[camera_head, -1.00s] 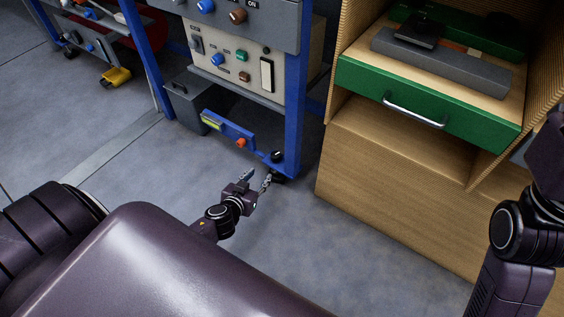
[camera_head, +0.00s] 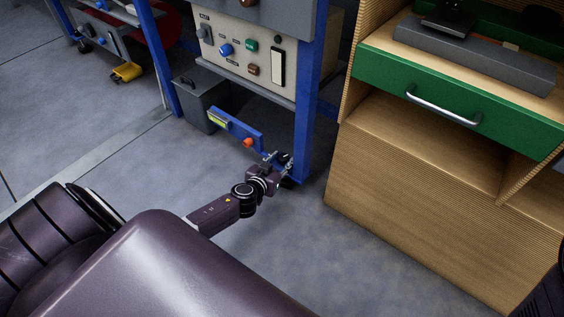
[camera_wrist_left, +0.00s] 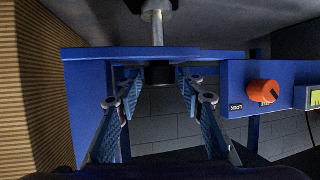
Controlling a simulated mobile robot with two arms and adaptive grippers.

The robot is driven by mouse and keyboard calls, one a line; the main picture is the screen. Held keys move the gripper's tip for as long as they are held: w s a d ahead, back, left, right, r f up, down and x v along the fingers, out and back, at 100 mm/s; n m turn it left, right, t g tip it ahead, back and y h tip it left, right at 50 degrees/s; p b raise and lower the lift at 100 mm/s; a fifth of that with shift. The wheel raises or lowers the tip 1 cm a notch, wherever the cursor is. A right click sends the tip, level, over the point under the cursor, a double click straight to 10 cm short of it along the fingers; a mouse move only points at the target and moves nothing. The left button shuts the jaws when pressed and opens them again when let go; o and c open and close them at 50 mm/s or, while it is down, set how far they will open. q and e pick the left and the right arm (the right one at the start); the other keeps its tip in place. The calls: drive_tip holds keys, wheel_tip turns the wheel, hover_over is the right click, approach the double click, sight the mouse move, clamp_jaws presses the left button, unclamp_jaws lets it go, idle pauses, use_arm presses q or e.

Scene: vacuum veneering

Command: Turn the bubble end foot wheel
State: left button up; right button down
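The foot wheel is a small black knob (camera_wrist_left: 160,74) at the blue frame's corner in the left wrist view, with a metal stem running from it to a black foot (camera_wrist_left: 157,6). In the head view, the wheel (camera_head: 286,156) is partly hidden by my gripper at the foot of the blue post. My left gripper (camera_head: 277,158) is at this corner. In the left wrist view, its fingers (camera_wrist_left: 159,103) are spread, with the wheel between and beyond the tips and a gap on each side. My right gripper is out of view.
A blue rail (camera_head: 236,128) carries an orange LOCK knob (camera_head: 248,142) and a yellow-green bubble level (camera_head: 217,123). The blue post (camera_head: 305,110) rises beside the gripper. A ribbed wooden cabinet (camera_head: 400,210) with a green drawer (camera_head: 490,110) stands to the right. Open floor lies in front.

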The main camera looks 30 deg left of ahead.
use_arm(q)
drive_tip(key=shift+w, duration=0.2)
drive_tip(key=shift+c, duration=0.2)
drive_tip(key=c, duration=0.8)
drive_tip(key=shift+c, duration=0.2)
drive_tip(key=shift+a, duration=0.1)
